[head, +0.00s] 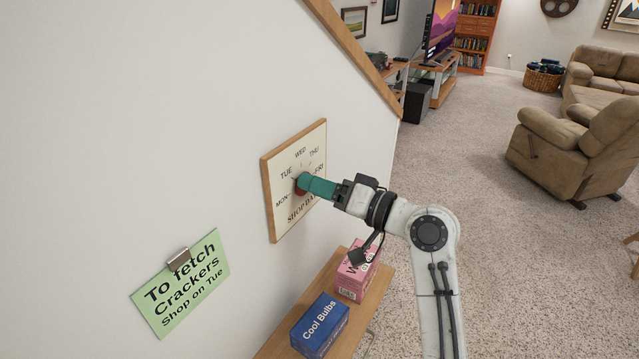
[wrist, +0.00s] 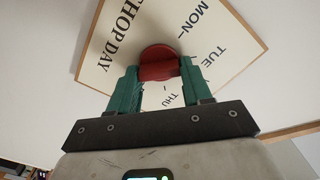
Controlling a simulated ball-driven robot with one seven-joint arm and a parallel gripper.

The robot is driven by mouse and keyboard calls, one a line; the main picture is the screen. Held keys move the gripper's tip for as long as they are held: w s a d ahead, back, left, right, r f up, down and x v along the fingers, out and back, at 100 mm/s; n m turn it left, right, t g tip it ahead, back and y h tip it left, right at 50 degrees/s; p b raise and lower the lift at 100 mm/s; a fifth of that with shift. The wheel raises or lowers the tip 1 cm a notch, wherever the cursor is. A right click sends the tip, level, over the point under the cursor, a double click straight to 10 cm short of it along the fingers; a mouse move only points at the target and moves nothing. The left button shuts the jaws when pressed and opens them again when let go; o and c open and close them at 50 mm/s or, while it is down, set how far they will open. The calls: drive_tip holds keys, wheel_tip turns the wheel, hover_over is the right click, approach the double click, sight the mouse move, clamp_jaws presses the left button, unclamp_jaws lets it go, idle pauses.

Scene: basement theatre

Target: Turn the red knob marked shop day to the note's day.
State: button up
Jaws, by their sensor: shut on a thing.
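The red knob (wrist: 158,54) sits on a white dial board (head: 279,219) with a wooden frame on the wall. The board reads SHOP DAY, with MON, TUE, WED, THU and a partly hidden FRI around the knob. My gripper (head: 308,184) has its teal fingers at the knob, which they mostly cover in the head view. In the wrist view the fingers of my gripper (wrist: 158,72) are shut on the knob's raised red bar, one on each side. I cannot tell which day the knob points to. A green note (head: 182,284) reads "To fetch Crackers Shop on Tue".
Below the board, a wooden shelf (head: 363,313) bears a blue Cool Bulbs box (head: 320,325) and a pink box (head: 357,272). A metal clip (head: 178,259) holds the note on the wall. The carpet (head: 520,265) to the right is open, with an armchair (head: 560,150) farther back.

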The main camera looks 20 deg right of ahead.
drive_tip(key=o, duration=1.1)
drive_tip(key=shift+c, duration=0.2)
drive_tip(key=b+v, duration=0.2)
drive_tip(key=v, duration=0.9)
drive_tip(key=shift+b, duration=0.35)
drive_tip(key=shift+w+a+f, duration=0.1)
drive_tip(key=s+a+f+g+h, duration=0.1)
drive_tip(key=s+f+g+h, duration=0.3)
drive_tip(key=f, duration=0.7)
drive_tip(key=s+a+f+g+h, duration=0.1)
drive_tip(key=s+f+g, duration=0.35)
drive_tip(key=f, duration=0.75)
drive_tip(key=s+d+f+g+h, duration=0.1)
drive_tip(key=s+f+h, duration=0.1)
drive_tip(key=s, duration=0.5)
drive_tip(key=s+d+f+n+g+h, duration=0.1)
drive_tip(key=s+f+g+h, duration=0.1)
drive_tip(key=s+f, duration=0.3)
drive_tip(key=s+d+f+g+h, duration=0.1)
drive_tip(key=s+f, duration=0.3)
drive_tip(key=s, duration=0.5)
drive_tip(key=shift+s+d+g+h, duration=0.25)
drive_tip(key=shift+g+h, duration=0.15)
drive_tip(key=shift+g, duration=0.15)
